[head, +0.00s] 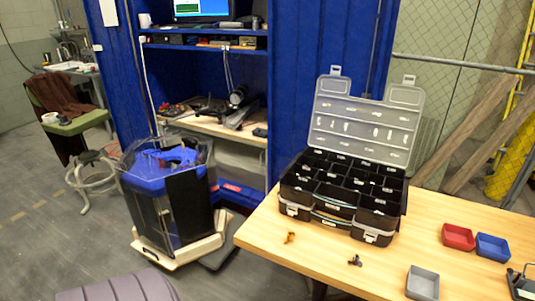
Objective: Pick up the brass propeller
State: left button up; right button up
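A small brass-orange piece (290,237), which looks like the brass propeller, lies on the wooden table (265,245) near its left edge, in front of the black organiser case. A second small, darker piece (355,260) lies to its right, nearer the front edge; its exact shape is too small to tell. Neither of my grippers shows in the head view, and nothing touches the brass piece.
The open organiser case (345,195) stands behind the small pieces, lid up. A red bin (458,237), a blue bin (492,247) and a grey bin (422,283) sit to the right. A clear-walled tank (160,205) stands left of the table.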

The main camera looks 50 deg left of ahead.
aim_at(290, 235)
jog(key=u, duration=1.4)
